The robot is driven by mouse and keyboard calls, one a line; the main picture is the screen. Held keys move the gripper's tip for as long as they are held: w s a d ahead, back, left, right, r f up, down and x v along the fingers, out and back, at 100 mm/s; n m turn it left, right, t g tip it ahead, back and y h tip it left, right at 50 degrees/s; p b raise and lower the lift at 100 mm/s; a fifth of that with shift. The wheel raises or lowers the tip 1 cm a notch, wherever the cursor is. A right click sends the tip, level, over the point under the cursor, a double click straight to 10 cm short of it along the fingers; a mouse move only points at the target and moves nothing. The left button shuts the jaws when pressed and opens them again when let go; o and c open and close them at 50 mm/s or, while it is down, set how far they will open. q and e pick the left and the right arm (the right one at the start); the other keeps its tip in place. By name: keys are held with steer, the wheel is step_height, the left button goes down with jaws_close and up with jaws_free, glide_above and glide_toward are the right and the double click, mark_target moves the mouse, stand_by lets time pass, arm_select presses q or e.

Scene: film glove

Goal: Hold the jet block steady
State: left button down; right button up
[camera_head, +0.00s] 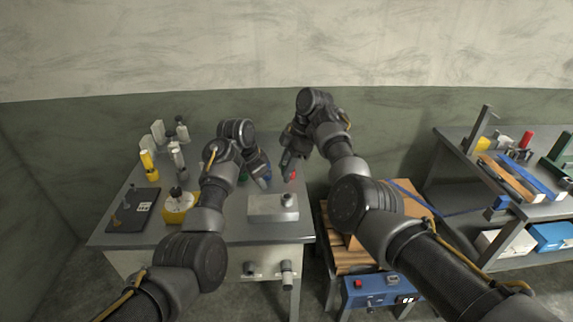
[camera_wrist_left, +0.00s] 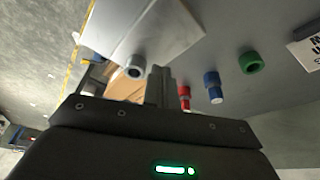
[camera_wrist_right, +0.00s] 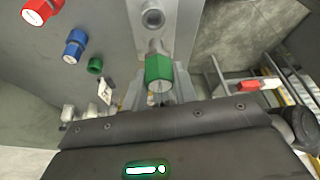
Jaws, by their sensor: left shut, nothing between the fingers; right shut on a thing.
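The jet block is a pale silver metal block (camera_head: 273,208) on the bench, with a round grey fitting on its top. It also shows in the left wrist view (camera_wrist_left: 150,25) and the right wrist view (camera_wrist_right: 177,30). My right gripper (camera_head: 288,172) is shut on a green hexagonal piece (camera_wrist_right: 158,67) with a grey shank, close to the block. Whether the piece touches the block cannot be told. My left gripper (camera_head: 264,183) is shut and empty behind the block. Its closed fingertips (camera_wrist_left: 157,85) are near the block's edge, with contact unclear.
A red fitting (camera_wrist_right: 41,11), a blue fitting (camera_wrist_right: 75,44) and a small green fitting (camera_wrist_right: 95,65) stand on the bench beside the block. Yellow-and-black bottles (camera_head: 178,208) and a dark tray (camera_head: 131,212) are at left. A wooden-topped stand (camera_head: 345,260) is at right.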

mark_target(265, 204)
arm_select(q)
step_height(265, 204, down, 6)
steer(key=shift+s+f, duration=0.1)
steer(key=shift+f, duration=0.3)
step_height(265, 204, up, 7)
steer(key=shift+r, duration=0.1)
steer(key=shift+f, duration=0.45)
stand_by(0.3)
